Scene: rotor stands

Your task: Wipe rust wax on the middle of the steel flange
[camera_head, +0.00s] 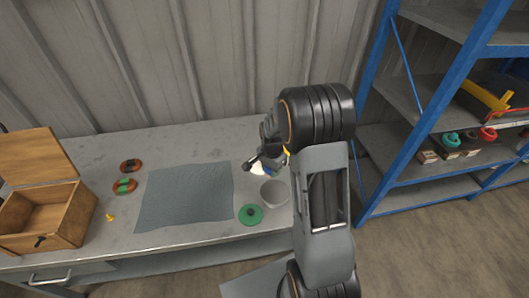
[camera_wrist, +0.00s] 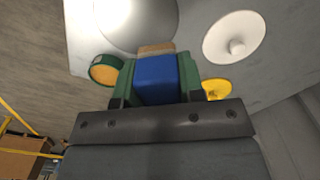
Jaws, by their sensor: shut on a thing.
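My gripper (camera_wrist: 155,85) has green fingers shut on a blue block with a tan end (camera_wrist: 155,78), perhaps a wiping pad or brush. A large pale rounded surface (camera_wrist: 135,15) lies beyond the block in the wrist view. I cannot tell whether it is the steel flange, or whether the tan end touches it. A green disc with a small knob (camera_head: 251,214) lies in front of the cup.
A grey mat (camera_head: 185,195) covers mid-table. The wrist view shows a white knobbed disc (camera_wrist: 234,37), a green-rimmed disc (camera_wrist: 104,70) and a yellow piece (camera_wrist: 216,89). Blue shelving (camera_head: 400,185) stands right.

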